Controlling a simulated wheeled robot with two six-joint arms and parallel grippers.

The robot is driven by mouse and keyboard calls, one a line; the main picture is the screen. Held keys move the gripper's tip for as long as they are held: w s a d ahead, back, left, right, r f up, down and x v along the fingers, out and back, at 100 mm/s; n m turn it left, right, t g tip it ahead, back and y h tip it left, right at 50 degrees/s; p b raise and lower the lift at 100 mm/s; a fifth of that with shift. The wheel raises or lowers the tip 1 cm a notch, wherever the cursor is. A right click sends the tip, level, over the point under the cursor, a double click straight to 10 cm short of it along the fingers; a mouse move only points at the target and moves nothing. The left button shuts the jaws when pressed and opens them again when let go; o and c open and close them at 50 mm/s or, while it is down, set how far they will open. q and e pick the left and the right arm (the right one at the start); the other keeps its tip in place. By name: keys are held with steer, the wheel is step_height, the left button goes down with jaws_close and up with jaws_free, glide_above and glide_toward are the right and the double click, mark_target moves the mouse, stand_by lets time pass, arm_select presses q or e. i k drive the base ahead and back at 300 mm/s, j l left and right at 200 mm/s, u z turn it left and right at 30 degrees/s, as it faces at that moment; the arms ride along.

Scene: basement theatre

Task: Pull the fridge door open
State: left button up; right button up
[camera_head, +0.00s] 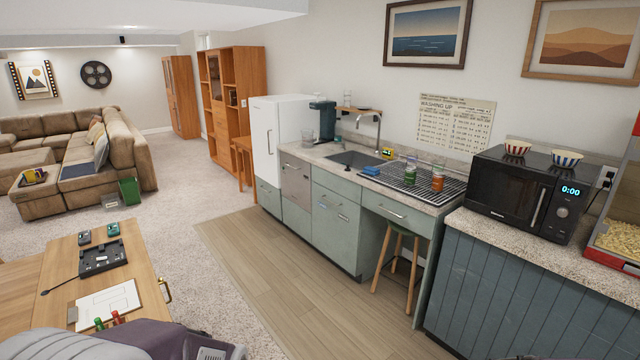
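The white fridge (290,122) stands at the far left end of the kitchen counter, across the room from me. Its door (262,150) faces left and looks closed. A thin vertical handle (269,141) shows on the door. Neither of my grippers is in view, so I cannot see whether they are open or shut.
Green-grey cabinets (335,228) run right from the fridge, with a stool (398,240) under the counter. Wooden flooring (285,265) lies clear before them. Carpet (185,185) is open beyond.

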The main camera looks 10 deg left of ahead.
mark_target(264, 114)
steer(key=i+j+u, duration=0.2)
steer(key=i, duration=0.3)
steer(key=i+u, duration=0.15)
steer(key=i, duration=0.35)
steer(key=i+u, duration=0.2)
steer(key=i, duration=0.35)
steer(key=i+l+u, duration=0.2)
steer(key=i, duration=0.3)
steer(key=i+l+u, duration=0.15)
steer(key=i, duration=0.35)
steer(key=i+l+u, duration=0.2)
steer(key=i, duration=0.3)
steer(key=i+l+u, duration=0.2)
steer(key=i, duration=0.3)
steer(key=i+z, duration=0.1)
steer(key=i, duration=0.95)
steer(key=i+j+z, duration=0.15)
steer(key=i, duration=0.4)
steer(key=i+j+z, duration=0.1)
steer(key=i, duration=0.4)
steer(key=i+j+z, duration=0.1)
steer(key=i, duration=0.45)
steer(key=i+j, duration=0.25)
steer(key=i, duration=0.25)
steer(key=l+z, duration=0.05)
